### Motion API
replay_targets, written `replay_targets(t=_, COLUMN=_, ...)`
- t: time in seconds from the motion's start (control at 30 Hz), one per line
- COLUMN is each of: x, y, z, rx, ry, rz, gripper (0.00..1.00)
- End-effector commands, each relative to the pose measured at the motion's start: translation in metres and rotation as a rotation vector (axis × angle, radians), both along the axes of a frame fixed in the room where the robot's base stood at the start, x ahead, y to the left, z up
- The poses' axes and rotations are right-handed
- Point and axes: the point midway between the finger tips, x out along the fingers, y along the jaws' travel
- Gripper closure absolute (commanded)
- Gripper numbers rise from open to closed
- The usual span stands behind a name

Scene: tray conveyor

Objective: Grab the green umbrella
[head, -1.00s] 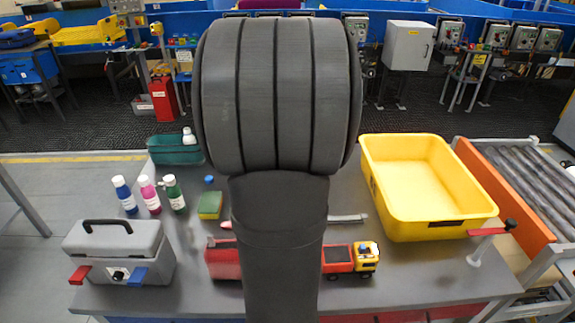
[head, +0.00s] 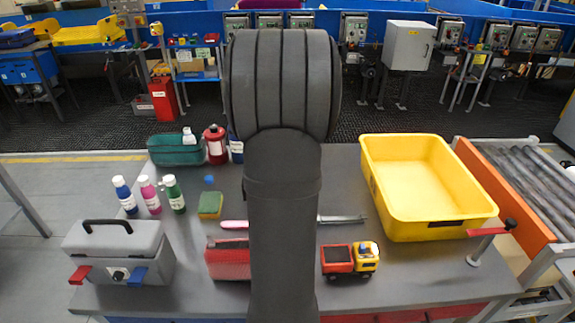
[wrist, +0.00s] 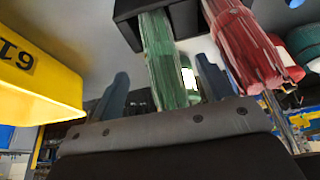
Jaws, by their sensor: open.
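The green umbrella (wrist: 160,50), folded, shows in the wrist view, reaching down out of a black holder (wrist: 130,8). My gripper (wrist: 160,86) is open, with one dark finger on each side of the umbrella's lower part. The umbrella lies between the fingers in the picture; I cannot tell whether either finger touches it. A red folded umbrella (wrist: 240,45) sits close by, to the right of the right finger. In the head view my arm hides the gripper, the umbrellas and the holder.
A yellow bin (head: 373,185) stands at right, also close at left in the wrist view (wrist: 40,90). A teal tray (head: 172,162), a red bottle (head: 215,150), a toy truck (head: 337,268), a red box (head: 228,262) and a grey toolbox (head: 120,245) surround my arm.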

Motion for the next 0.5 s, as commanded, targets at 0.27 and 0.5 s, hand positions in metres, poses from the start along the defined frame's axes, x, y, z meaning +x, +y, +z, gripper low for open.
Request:
replay_targets(t=0.27, x=0.018, y=-0.001, z=-0.024, rx=0.000, ry=0.002, rz=0.000, gripper=0.27)
replay_targets(t=0.5, x=0.028, y=-0.002, z=-0.045, rx=-0.001, ry=0.000, rz=-0.002, gripper=0.27)
